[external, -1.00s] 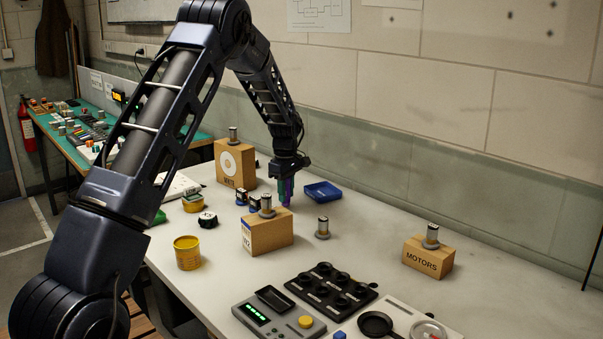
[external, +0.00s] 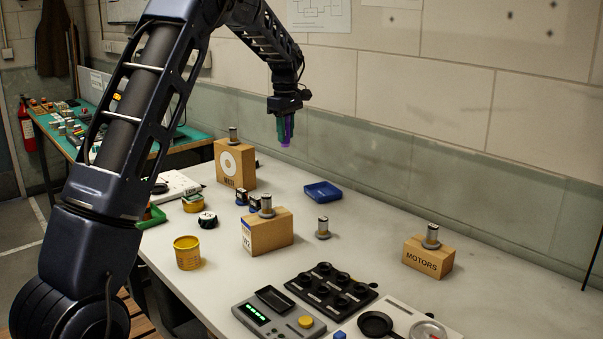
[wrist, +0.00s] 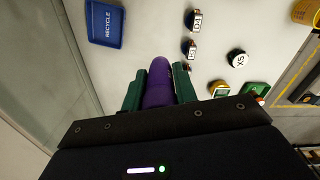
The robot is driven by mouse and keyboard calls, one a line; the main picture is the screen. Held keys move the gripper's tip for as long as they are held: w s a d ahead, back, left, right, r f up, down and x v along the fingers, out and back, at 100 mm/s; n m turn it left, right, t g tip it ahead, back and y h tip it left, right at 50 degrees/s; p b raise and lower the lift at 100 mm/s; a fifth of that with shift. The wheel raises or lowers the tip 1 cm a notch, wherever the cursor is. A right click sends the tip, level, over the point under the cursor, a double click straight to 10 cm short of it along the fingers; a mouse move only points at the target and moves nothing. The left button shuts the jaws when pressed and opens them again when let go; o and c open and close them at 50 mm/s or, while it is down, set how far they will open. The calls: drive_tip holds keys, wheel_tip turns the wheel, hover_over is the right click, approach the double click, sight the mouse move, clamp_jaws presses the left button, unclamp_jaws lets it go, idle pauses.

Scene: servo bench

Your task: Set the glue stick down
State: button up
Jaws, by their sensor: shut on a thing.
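The glue stick (wrist: 158,88) is purple and sits between the green fingers of my gripper (wrist: 157,92) in the wrist view. In the external view my gripper (external: 285,128) is shut on the glue stick (external: 286,142), which hangs upright with its lower end showing. It is held well above the bench (external: 350,210), touching nothing below. The fingers cover much of its sides.
A blue tray (external: 322,191), marked RECYCLE in the wrist view (wrist: 105,24), lies near the wall. Cardboard boxes (external: 235,165) (external: 268,236) (external: 428,258) carry metal cylinders. A yellow tin (external: 187,253) stands at the front left. Bare bench surrounds the blue tray.

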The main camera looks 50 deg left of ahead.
drive_tip(key=d+m, duration=0.1)
drive_tip(key=d, duration=3.1)
wheel_tip(320, 180, down, 19)
drive_tip(key=shift+f, duration=0.2)
drive_tip(key=shift+f, duration=0.1)
drive_tip(key=o, duration=0.7)
drive_tip(key=shift+o, duration=1.2)
